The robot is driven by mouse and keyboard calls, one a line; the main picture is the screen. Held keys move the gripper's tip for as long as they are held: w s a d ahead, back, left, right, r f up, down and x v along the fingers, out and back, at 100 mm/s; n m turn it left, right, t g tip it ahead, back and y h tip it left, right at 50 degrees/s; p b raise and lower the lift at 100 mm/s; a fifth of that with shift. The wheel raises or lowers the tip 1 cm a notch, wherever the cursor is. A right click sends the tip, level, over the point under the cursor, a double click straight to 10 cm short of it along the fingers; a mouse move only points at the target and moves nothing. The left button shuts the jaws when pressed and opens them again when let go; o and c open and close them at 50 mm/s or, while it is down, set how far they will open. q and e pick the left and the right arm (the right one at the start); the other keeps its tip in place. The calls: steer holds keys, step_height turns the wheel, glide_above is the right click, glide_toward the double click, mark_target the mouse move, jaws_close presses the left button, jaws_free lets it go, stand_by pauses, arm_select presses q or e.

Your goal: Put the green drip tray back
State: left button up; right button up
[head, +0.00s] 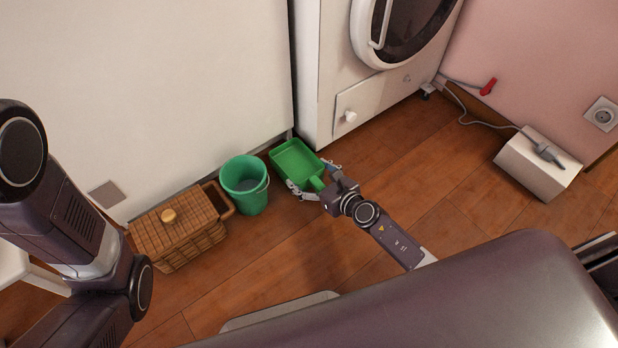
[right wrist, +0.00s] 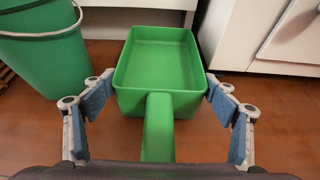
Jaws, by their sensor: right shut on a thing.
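The green drip tray (head: 296,160) is a shallow rectangular pan with a handle. It is beside the white washer's left front corner in the head view. My right gripper (head: 314,179) is shut on it, with the handle between its fingers and pointing back at my wrist. In the right wrist view the tray (right wrist: 160,60) is level and empty, with fingers on both sides. I cannot tell whether its bottom touches the floor. My left arm shows at the left of the head view, but its gripper is out of sight.
A green bucket (head: 245,184) stands just left of the tray, and a wicker basket (head: 180,230) is farther left. The white washer (head: 332,60) has a closed lower flap (head: 378,102). A white box (head: 538,165) stands at the right. The wooden floor (head: 400,165) between is clear.

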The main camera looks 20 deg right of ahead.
steer(key=shift+f, duration=0.1)
steer(key=shift+f, duration=0.15)
steer(key=o, duration=1.2)
steer(key=shift+o, duration=0.2)
